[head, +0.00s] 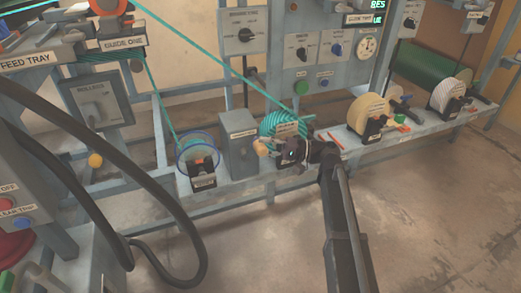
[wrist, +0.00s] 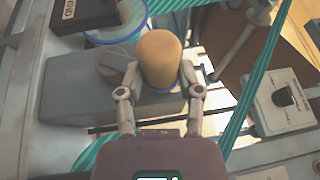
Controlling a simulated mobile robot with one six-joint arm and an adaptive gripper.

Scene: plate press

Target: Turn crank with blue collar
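A tan, rounded crank knob (wrist: 159,58) sits between the two fingers of my gripper (wrist: 160,72) in the wrist view. A blue collar (wrist: 160,90) shows at the knob's base, on the gripper's side. The fingertips stand against the knob's left and right sides, and my gripper looks shut on it. In the head view the knob (head: 260,146) shows at the front of a grey labelled box (head: 240,157), with my gripper (head: 274,148) just right of it. The crank's arm and the contact surfaces are mostly hidden.
A cream roll (head: 366,112) stands further right. The floor in front (head: 430,220) is clear.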

